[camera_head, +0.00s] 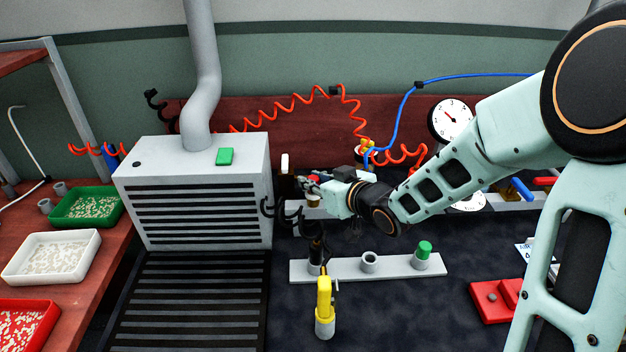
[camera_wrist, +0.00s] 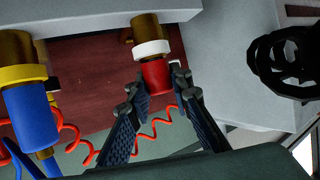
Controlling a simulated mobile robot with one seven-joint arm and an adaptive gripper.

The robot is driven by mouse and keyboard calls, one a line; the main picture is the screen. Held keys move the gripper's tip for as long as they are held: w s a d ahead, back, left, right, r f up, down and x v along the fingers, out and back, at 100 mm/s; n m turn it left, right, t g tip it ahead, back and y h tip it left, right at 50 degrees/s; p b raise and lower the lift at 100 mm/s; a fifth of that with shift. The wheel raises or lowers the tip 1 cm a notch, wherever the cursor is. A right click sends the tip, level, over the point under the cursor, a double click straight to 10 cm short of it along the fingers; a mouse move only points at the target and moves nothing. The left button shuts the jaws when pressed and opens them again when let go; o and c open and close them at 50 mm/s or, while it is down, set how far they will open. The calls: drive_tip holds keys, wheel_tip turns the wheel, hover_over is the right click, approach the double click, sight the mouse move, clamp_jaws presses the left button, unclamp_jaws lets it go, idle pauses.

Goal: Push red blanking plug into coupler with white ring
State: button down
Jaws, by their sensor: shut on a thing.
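In the wrist view the red blanking plug (camera_wrist: 156,76) lies between the two fingertips of my gripper (camera_wrist: 160,92), which is shut on it. The plug's far end meets the white ring (camera_wrist: 151,50) of a brass coupler (camera_wrist: 148,28), in line with it or nearly so. How deep the plug sits in the coupler cannot be told. In the head view my gripper (camera_head: 304,182) is at the rail right of the grey vented box, and its fingers largely hide the plug and coupler.
A second brass coupler with a yellow ring (camera_wrist: 22,75) holds a blue piece (camera_wrist: 32,118) beside it. The grey vented box (camera_head: 205,185) stands left of my gripper. A front rail (camera_head: 395,268) carries a green-capped fitting (camera_head: 424,249). Red coiled hose (camera_head: 290,110) hangs behind.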

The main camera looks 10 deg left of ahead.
drive_tip(key=c, duration=1.7)
unclamp_jaws()
drive_tip(key=shift+f, duration=0.1)
drive_tip(key=shift+o, duration=0.2)
drive_tip(key=v, duration=1.2)
